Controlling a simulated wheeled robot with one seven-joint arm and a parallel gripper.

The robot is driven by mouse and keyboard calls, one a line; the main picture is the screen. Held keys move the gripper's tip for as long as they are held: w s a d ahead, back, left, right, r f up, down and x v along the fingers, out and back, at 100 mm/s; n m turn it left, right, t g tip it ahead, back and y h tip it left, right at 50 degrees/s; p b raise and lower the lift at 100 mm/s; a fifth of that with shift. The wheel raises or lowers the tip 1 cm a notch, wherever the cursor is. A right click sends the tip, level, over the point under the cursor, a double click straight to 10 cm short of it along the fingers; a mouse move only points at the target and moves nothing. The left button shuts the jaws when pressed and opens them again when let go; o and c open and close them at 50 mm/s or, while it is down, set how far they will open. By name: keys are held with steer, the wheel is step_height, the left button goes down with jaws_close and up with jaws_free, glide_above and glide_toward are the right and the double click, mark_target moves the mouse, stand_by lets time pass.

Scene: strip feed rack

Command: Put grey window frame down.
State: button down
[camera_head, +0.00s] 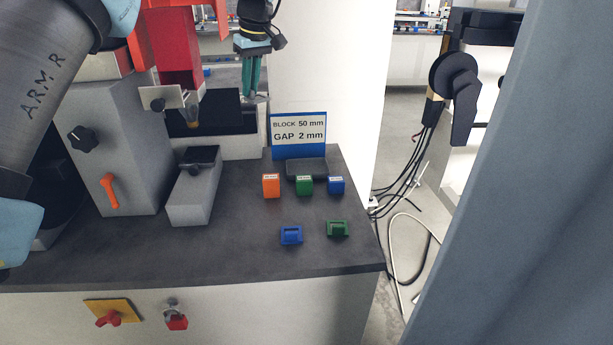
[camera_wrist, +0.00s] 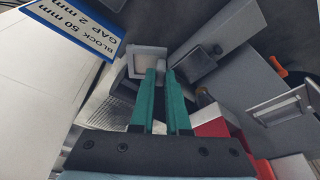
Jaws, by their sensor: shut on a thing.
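My gripper (camera_head: 251,92) hangs above the back of the dark worktop, behind the sign, with its green fingers pointing down. In the wrist view my gripper (camera_wrist: 161,73) has its fingers close together at the grey window frame (camera_wrist: 134,65). The frame is a small light grey square with an opening, and it sits at the fingertips. The fingertips cover part of its edge. In the head view the frame is too small to make out clearly. I cannot tell its height above the surface below.
A blue-edged sign (camera_head: 299,135) stands near the back right of the worktop (camera_head: 240,255). Orange (camera_head: 271,187), green (camera_head: 304,186) and blue (camera_head: 336,186) blocks stand before it. A grey block-shaped fixture (camera_head: 195,190) is to their left.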

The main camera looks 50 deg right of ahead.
steer(key=s+d+f+m+h+b, duration=0.1)
steer(key=s+d+f+m, duration=0.3)
steer(key=f, duration=0.3)
steer(key=s+d+f+m+h+b, duration=0.1)
steer(key=s+d+f+m, duration=0.15)
steer(key=d+f, duration=0.45)
steer(key=p, duration=0.1)
glide_toward(301, 170)
steer(key=shift+w+d+f+m+g, duration=0.2)
steer(key=shift+w+d+m+g, duration=0.2)
steer(key=shift+w, duration=0.4)
steer(key=shift+f+p, duration=0.8)
steer(key=shift+f, duration=1.3)
steer(key=shift+f, duration=0.1)
steer(key=shift+f, duration=0.1)
steer(key=c, duration=0.9)
jaws_free()
steer(key=b+v, duration=0.3)
steer(key=v, duration=0.9)
